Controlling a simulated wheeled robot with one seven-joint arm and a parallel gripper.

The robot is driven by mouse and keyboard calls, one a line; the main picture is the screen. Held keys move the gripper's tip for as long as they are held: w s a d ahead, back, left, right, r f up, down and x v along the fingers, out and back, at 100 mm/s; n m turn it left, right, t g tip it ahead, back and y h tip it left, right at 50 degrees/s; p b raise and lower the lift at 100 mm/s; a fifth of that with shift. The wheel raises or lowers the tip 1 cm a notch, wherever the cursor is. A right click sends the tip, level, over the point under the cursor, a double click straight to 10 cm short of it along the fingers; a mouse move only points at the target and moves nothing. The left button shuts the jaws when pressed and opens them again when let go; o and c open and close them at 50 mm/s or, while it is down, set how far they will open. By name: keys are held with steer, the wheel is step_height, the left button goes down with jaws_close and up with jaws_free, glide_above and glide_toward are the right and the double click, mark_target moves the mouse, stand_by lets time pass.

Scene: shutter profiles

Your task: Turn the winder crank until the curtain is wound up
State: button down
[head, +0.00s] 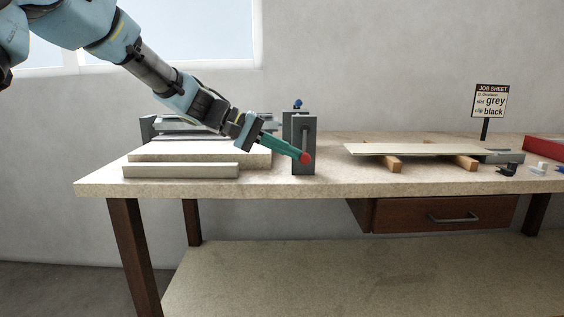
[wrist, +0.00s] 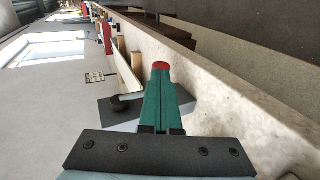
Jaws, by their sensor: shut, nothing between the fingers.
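The winder (head: 303,170) is a dark grey block standing near the front edge of the bench. A grey crank arm (head: 305,135) hangs down its front face, with a red round knob (head: 306,158) at the lower end. My gripper (head: 297,153) has teal fingers, shut and empty, reaching down from the upper left with tips at the knob. In the wrist view the red knob (wrist: 160,66) shows just past the closed fingertips (wrist: 160,75); I cannot tell whether they touch. Grey slatted pieces (head: 190,124) lie behind, left of the winder; how far the curtain is wound cannot be told.
Pale blocks (head: 180,171) lie left of the winder. A long pale slat (head: 415,149) rests on wooden supports (head: 392,164) to the right. Small clips (head: 508,169), a red box (head: 545,147) and a job sheet sign (head: 490,102) stand farther right. The bench front (head: 335,187) is clear.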

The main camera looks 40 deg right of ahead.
steer(key=s+d+f+g+h+b, duration=0.1)
steer(key=h+b, duration=0.1)
steer(key=b, duration=0.2)
steer(key=shift+d, duration=0.1)
stand_by(0.8)
